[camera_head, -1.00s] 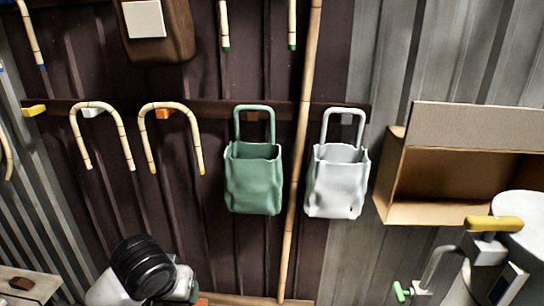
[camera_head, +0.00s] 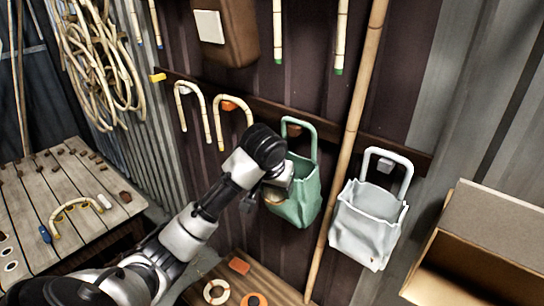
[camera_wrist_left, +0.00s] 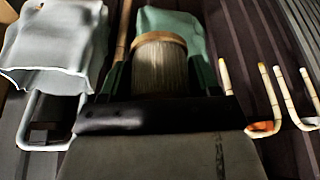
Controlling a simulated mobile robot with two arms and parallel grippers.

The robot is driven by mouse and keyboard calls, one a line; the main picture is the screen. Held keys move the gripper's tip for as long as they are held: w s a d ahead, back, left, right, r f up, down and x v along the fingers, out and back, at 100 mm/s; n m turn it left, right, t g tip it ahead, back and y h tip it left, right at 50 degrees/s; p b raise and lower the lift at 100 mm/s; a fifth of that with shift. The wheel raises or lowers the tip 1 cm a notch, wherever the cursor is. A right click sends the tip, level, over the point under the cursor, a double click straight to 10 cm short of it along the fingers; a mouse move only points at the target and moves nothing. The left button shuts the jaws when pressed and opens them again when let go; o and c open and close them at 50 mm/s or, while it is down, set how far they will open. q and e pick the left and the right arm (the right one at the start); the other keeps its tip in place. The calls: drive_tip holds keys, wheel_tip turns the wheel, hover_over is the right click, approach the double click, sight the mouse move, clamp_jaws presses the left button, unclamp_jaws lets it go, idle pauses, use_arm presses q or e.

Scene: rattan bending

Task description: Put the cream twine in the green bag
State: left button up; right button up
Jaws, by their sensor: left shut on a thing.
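The green bag (camera_head: 301,196) hangs by its loop handle from a peg on the wall rail. My left gripper (camera_head: 277,188) is at the bag's upper left front and covers part of its opening. In the left wrist view, the gripper (camera_wrist_left: 150,112) is shut on the cream twine (camera_wrist_left: 160,66), a ribbed cylinder with a tan rim. The green bag (camera_wrist_left: 205,45) shows right behind the twine there. I cannot tell whether the twine is inside the opening or in front of it. In the head view the twine is mostly hidden by the gripper. My right gripper is out of view.
A white bag (camera_head: 368,226) hangs right of the green one, with a bamboo pole (camera_head: 347,130) between them. Bent canes (camera_head: 233,103) hang to the left. A cardboard box (camera_head: 480,245) is at the right. Rings and an orange block (camera_head: 238,266) lie below.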

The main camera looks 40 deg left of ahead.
use_arm(q)
drive_tip(key=shift+s+a+r+p, duration=0.1)
drive_tip(key=shift+a+r+p, duration=0.05)
drive_tip(key=shift+a+r, duration=0.4)
drive_tip(key=shift+s+a+r+p, duration=0.15)
drive_tip(key=shift+a+r, duration=0.2)
drive_tip(key=shift+a, duration=0.35)
drive_tip(key=w, duration=0.4)
drive_tip(key=w+f, duration=0.1)
drive_tip(key=w, duration=0.3)
drive_tip(key=w+d, duration=0.1)
drive_tip(key=w, duration=0.2)
drive_tip(key=shift+w+f, duration=0.4)
drive_tip(key=shift+w+d+f, duration=0.15)
drive_tip(key=shift+w, duration=1.55)
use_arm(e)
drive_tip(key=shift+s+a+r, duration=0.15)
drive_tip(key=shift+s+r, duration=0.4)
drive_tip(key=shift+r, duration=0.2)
